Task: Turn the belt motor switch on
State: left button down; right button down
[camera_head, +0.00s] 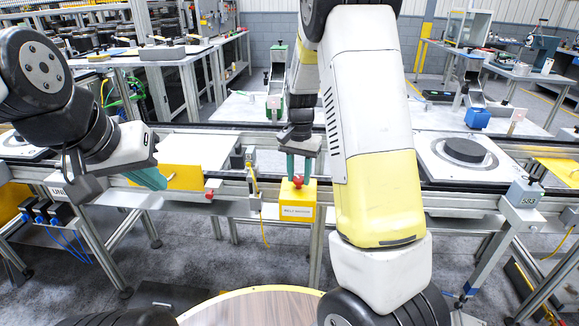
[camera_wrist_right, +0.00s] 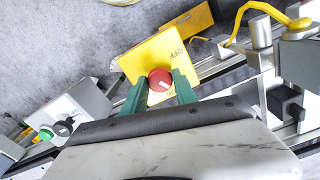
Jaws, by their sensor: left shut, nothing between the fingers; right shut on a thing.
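The belt motor switch is a red knob (camera_head: 298,181) on a yellow box (camera_head: 297,212) at the conveyor's front edge. It also shows in the right wrist view as a red knob (camera_wrist_right: 160,79) with a pale mark toward its lower right, on a yellow face (camera_wrist_right: 150,58) with an upside-down "OFF" label. My right gripper (camera_head: 298,172) points down at the box, its green fingers shut on the knob, one on each side; it also shows in the right wrist view (camera_wrist_right: 161,92). My left gripper (camera_head: 152,180) is shut and empty, left of the box by the conveyor's front rail.
A smaller red knob (camera_head: 210,184) sits on the rail left of the box. A yellow cable (camera_head: 255,185) hangs beside the box. A dark round part (camera_head: 464,150) lies on a white pallet (camera_head: 437,165) on the conveyor at right. A wooden round top (camera_head: 250,306) is in front.

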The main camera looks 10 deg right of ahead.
aim_at(299, 178)
jog(key=m, duration=0.5)
jog(key=shift+m, duration=0.4)
dwell(0.4)
jog(key=c, duration=1)
grip_release()
jog(key=shift+o, duration=0.2)
jog(key=shift+r, duration=3.95)
